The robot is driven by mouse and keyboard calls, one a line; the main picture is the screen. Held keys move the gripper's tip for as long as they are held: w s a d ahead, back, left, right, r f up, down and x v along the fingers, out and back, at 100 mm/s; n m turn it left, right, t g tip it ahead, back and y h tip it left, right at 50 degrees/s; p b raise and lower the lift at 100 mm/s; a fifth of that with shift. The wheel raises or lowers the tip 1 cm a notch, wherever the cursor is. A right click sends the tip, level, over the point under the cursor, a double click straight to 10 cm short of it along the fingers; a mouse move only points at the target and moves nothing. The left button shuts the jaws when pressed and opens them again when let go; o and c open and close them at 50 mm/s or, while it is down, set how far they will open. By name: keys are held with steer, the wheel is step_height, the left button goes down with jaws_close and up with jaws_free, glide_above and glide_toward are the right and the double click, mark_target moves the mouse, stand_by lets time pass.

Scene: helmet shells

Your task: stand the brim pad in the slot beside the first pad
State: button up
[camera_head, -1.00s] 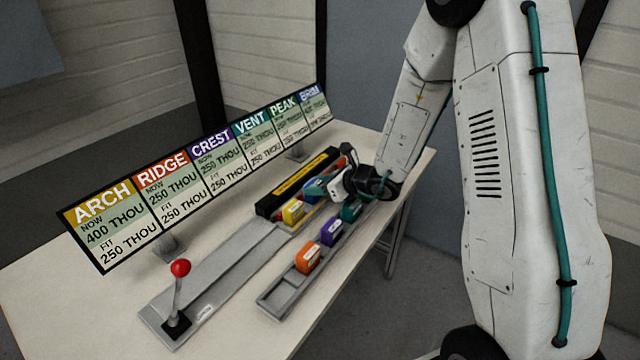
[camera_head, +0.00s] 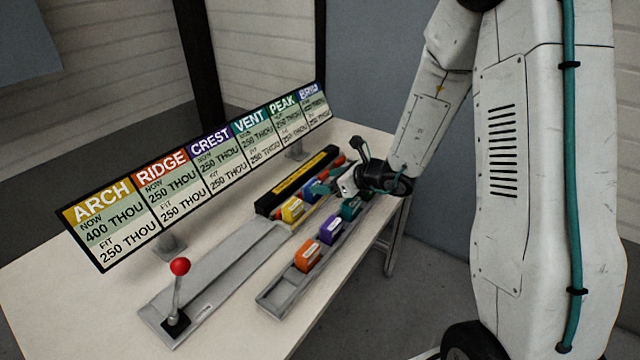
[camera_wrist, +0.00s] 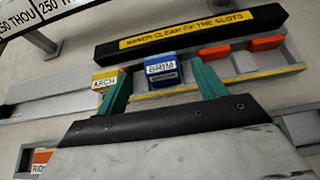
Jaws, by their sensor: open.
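The blue brim pad (camera_wrist: 162,74) stands upright in the grey slotted fixture, label facing the wrist camera. It also shows in the head view (camera_head: 311,187). The yellow arch pad (camera_wrist: 104,80) stands to its left in the same fixture, and it shows in the head view (camera_head: 292,210). My gripper (camera_wrist: 160,68) is open, with one teal finger on each side of the brim pad in the wrist view and clear space beside it. In the head view my gripper (camera_head: 335,186) is just right of the blue pad. The slot floor under the pad is hidden.
A black bar (camera_wrist: 190,32) with a yellow label lies behind the slots. Two orange-red blocks (camera_wrist: 266,43) sit right of the brim pad. A front rack (camera_head: 274,296) holds orange (camera_head: 307,255), purple (camera_head: 331,229) and teal (camera_head: 350,208) pads. A red-knobbed lever (camera_head: 180,267) stands front left.

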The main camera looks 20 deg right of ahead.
steer(key=v, duration=0.8)
steer(key=shift+s+d+r, duration=0.15)
steer(key=shift+s, duration=0.15)
steer(key=shift+s+a+r, duration=0.1)
steer(key=shift+a+r, duration=0.1)
steer(key=shift+r, duration=0.05)
steer(key=s+a+r+n+g+y, duration=0.2)
steer(key=s+a+r+n+g, duration=0.5)
steer(key=s+a+r+n, duration=0.6)
steer(key=s+d+r+n+h, duration=0.1)
steer(key=s+d+n+h, duration=0.3)
steer(key=s+n, duration=0.4)
steer(key=s+d+r+n+g+h, duration=0.1)
steer(key=s+d+n+h, duration=0.4)
steer(key=s+d+n, duration=0.1)
steer(key=shift+s+n, duration=0.9)
steer(key=shift+s, duration=0.3)
steer(key=shift+d, duration=0.15)
